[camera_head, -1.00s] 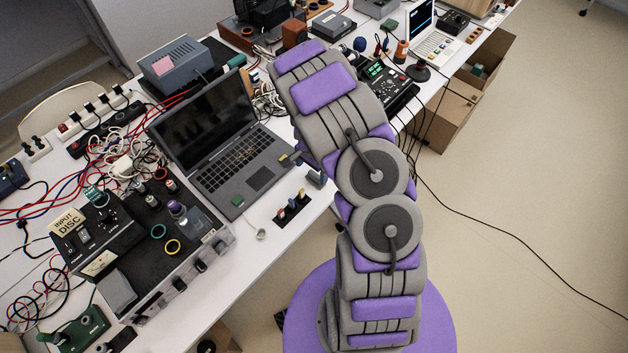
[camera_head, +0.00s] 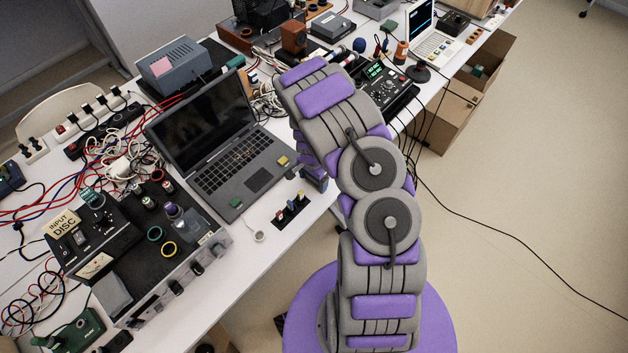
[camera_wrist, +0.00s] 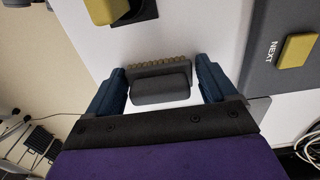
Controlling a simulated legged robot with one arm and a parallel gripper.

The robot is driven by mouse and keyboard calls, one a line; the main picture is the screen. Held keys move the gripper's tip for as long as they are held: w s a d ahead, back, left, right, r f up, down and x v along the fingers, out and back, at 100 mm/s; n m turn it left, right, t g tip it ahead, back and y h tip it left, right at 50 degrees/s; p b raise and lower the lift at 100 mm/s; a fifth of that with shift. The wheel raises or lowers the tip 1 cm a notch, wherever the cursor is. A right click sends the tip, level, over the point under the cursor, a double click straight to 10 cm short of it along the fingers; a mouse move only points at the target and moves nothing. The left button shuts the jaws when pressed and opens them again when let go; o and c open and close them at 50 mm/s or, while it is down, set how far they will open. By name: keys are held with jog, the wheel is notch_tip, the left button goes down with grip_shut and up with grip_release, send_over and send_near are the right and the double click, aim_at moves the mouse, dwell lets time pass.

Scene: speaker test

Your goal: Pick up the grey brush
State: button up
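The grey brush (camera_wrist: 161,88) lies on the white table in the wrist view, a rounded grey block with a row of tan bristles along its far side. My gripper (camera_wrist: 160,80) is open, with one blue finger to the left of the brush and one to the right. Gaps of white table show between the brush and both fingers. I cannot tell how far the fingertips are above the table.
The open laptop (camera_head: 225,175) lies just left of my gripper, with a yellow button (camera_wrist: 298,50) by the word NEXT. A dark block with coloured switches (camera_head: 291,210) stands close by. The audio unit (camera_head: 170,235) and cables crowd the table's left part.

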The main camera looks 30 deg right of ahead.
jog(key=shift+d, duration=0.15)
jog(key=c, duration=0.7)
jog(key=shift+c, duration=0.2)
jog(key=shift+r, duration=0.1)
jog(key=shift+r, duration=0.6)
notch_tip(320, 180, up, 3)
jog(key=shift+s+f+p, duration=0.1)
jog(key=shift+f+p, duration=0.1)
jog(key=shift+p, duration=0.35)
jog(key=s+d+r+p, duration=0.1)
jog(key=s, duration=1.4)
jog(key=shift+s+d, duration=0.25)
jog(key=shift+s, duration=0.15)
